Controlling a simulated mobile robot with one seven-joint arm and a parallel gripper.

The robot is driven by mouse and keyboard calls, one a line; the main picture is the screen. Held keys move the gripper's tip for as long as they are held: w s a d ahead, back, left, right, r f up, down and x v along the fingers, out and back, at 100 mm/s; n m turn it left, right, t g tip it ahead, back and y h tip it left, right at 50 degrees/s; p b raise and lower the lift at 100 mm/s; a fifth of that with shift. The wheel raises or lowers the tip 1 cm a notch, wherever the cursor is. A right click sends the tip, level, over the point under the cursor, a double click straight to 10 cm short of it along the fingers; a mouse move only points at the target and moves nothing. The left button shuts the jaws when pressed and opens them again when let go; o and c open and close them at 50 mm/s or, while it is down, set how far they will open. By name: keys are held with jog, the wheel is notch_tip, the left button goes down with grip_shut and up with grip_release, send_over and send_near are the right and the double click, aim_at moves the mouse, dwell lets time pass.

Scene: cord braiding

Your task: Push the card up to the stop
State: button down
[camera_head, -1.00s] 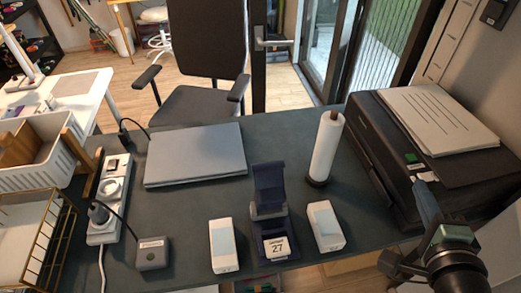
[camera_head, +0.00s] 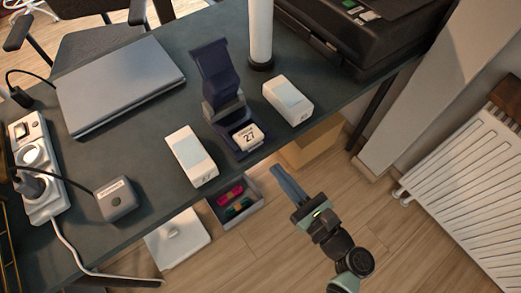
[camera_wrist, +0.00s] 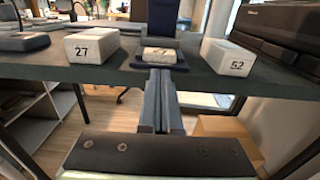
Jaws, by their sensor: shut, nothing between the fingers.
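The holder has a grey crosspiece behind the card and a tall back. Which part is the stop I cannot tell. In the wrist view the card (camera_wrist: 159,55) lies just beyond my fingertips, in line with them. My gripper (camera_head: 277,170) is shut and empty, in front of the table edge and pointing at the holder. Its two fingers also show side by side in the wrist view (camera_wrist: 161,75).
White boxes stand on both sides of the holder: one left (camera_head: 191,156), one right (camera_head: 288,100). A paper roll (camera_head: 260,35) and a black printer (camera_head: 350,35) stand behind. A laptop (camera_head: 120,85) lies left. An open drawer (camera_head: 235,200) sits below the table edge.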

aim_at(253, 143)
jog(key=x, duration=0.7)
jog(key=shift+a, duration=0.1)
jog(key=shift+x, duration=1.1)
